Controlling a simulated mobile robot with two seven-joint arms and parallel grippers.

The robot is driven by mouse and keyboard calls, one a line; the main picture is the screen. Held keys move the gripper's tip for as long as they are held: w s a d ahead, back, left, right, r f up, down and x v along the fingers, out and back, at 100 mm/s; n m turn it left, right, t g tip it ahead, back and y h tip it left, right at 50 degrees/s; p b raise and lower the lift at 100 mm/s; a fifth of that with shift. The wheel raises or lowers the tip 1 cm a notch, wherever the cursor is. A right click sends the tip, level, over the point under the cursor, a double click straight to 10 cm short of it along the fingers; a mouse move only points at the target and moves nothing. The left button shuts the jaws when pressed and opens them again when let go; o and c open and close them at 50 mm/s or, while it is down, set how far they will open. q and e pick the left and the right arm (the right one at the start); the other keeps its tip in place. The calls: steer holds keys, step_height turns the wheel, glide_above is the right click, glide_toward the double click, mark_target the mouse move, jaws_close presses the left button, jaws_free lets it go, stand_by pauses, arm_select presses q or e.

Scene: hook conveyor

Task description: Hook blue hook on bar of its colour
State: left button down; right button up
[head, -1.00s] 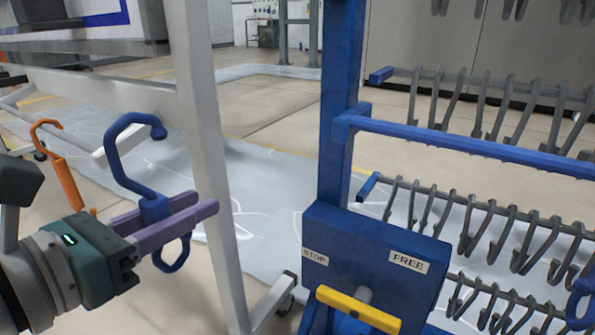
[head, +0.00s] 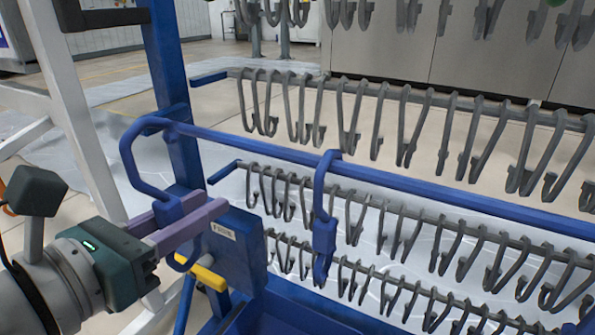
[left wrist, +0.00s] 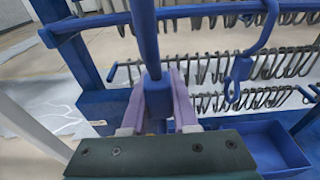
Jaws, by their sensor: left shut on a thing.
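My left gripper (head: 185,222) is shut on the lower part of a blue hook (head: 132,168), which stands upright with its curved top upward. The hook's tip is at the left end of the long blue bar (head: 430,188); I cannot tell whether it is over the bar or in front of it. In the left wrist view the held hook (left wrist: 145,35) rises between the fingers (left wrist: 157,105) and crosses in front of the blue bar (left wrist: 100,22). Another blue hook (head: 324,225) hangs on the same bar, further right. My right gripper is not in view.
Grey rails with several grey hooks (head: 400,130) run above and below the blue bar. A blue post (head: 170,90) stands at the bar's left end. A yellow handle (head: 208,278) and a blue tray (left wrist: 270,150) are low down. A white frame post (head: 85,130) stands at left.

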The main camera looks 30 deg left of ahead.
arm_select(q)
steer(key=shift+w+d+f, duration=0.1)
steer(key=shift+w, duration=2)
steer(key=shift+w+d, duration=0.1)
steer(key=shift+w, duration=2)
step_height(320, 180, down, 3)
steer(key=shift+w+f+b, duration=0.1)
steer(key=shift+w+b, duration=0.05)
steer(key=shift+b, duration=1.1)
steer(key=shift+f, duration=0.15)
steer(key=c, duration=0.6)
jaws_free()
